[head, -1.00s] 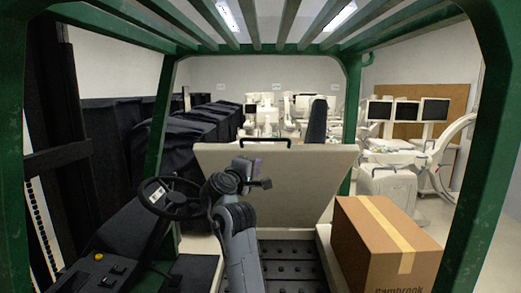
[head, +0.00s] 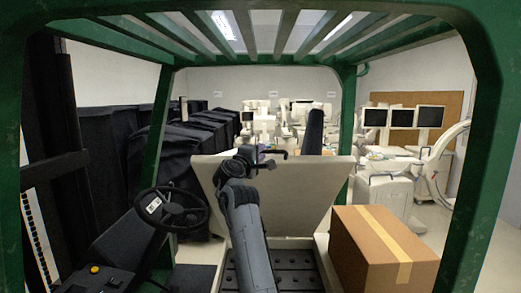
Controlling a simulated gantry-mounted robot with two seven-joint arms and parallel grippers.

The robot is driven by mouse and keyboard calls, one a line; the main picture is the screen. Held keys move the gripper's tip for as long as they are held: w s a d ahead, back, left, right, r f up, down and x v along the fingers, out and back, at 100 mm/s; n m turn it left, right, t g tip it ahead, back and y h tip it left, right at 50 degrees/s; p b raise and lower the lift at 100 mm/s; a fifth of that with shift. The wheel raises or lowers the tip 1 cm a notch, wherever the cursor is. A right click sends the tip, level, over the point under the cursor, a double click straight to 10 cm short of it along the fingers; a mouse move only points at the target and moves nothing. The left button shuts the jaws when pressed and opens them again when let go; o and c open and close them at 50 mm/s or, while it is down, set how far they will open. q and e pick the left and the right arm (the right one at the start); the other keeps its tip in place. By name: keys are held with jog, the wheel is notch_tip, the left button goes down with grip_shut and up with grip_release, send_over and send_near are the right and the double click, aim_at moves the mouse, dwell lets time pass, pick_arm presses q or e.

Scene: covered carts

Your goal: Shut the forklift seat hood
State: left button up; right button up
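The forklift seat hood (head: 310,188) is a broad cream panel standing raised and tilted in the middle of the head view. A dark handle (head: 273,153) sits at its top edge. My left gripper (head: 264,160) is at the top edge, close to the handle, in front of the panel; whether it touches the handle I cannot tell. The fingers are small and dark, so their opening is unclear. My grey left arm covers part of the hood's left side. My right gripper is out of view.
A cardboard box (head: 382,250) stands right of the hood opening. The steering wheel (head: 171,209) and a dark console (head: 105,255) are at left. Green cage posts (head: 348,125) and roof bars surround the space. A studded dark floor (head: 285,268) lies below the hood.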

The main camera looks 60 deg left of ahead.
pick_arm(q)
jog(key=shift+w+a, duration=0.3)
jog(key=shift+w, duration=0.2)
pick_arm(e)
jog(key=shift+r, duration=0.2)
pick_arm(q)
jog(key=shift+c, duration=0.4)
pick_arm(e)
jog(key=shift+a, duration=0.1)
pick_arm(q)
grip_shut()
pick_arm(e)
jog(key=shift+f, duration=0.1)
